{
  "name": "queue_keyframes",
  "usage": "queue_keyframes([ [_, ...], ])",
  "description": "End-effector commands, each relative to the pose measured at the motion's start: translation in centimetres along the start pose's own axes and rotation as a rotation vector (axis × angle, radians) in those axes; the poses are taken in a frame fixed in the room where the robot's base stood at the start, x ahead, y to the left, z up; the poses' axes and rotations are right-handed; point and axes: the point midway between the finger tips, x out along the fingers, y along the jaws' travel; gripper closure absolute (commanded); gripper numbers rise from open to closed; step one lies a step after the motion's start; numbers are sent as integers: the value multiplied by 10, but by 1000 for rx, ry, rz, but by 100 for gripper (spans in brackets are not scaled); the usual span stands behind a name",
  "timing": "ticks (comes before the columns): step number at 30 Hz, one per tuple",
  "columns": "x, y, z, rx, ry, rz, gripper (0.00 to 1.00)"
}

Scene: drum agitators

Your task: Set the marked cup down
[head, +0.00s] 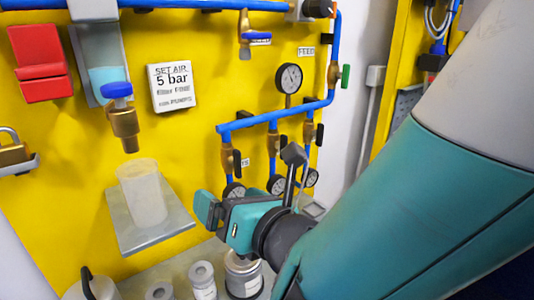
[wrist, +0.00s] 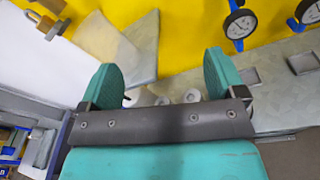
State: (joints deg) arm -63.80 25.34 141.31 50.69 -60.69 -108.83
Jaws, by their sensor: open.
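A pale translucent cup (head: 143,193) stands upright on a grey metal shelf (head: 170,226) fixed to the yellow panel, below a brass valve with a blue knob (head: 120,110). No mark on the cup can be made out. My gripper (head: 212,212) is open to the right of the shelf, apart from the cup, with nothing visible between its jaws. In the wrist view my gripper (wrist: 160,78) shows two spread teal fingers. A pale shape beyond them, seemingly the cup (wrist: 141,43), shows beside the shelf (wrist: 96,40).
Blue pipes (head: 275,115) with gauges and valves run along the panel behind and right of my gripper. Several grey-white containers stand on a lower ledge, including a larger canister (head: 243,277). A red block (head: 40,62) and a padlock (head: 12,150) are at far left.

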Motion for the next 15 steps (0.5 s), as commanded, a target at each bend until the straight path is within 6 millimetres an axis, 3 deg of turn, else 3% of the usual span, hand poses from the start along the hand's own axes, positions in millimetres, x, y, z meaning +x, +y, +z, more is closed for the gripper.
queue_keyframes([
  [1, -4, -32, 13, 216, 5, -129, 11],
  [3, -17, -75, 18, 593, 16, -326, 11],
  [6, -49, -117, 14, 1147, 10, -605, 11],
  [10, -103, -127, 2, 1783, -12, -951, 11],
  [12, -134, -117, -1, 2055, -27, -1136, 11],
  [15, -174, -97, -2, 2321, -50, -1386, 11],
])
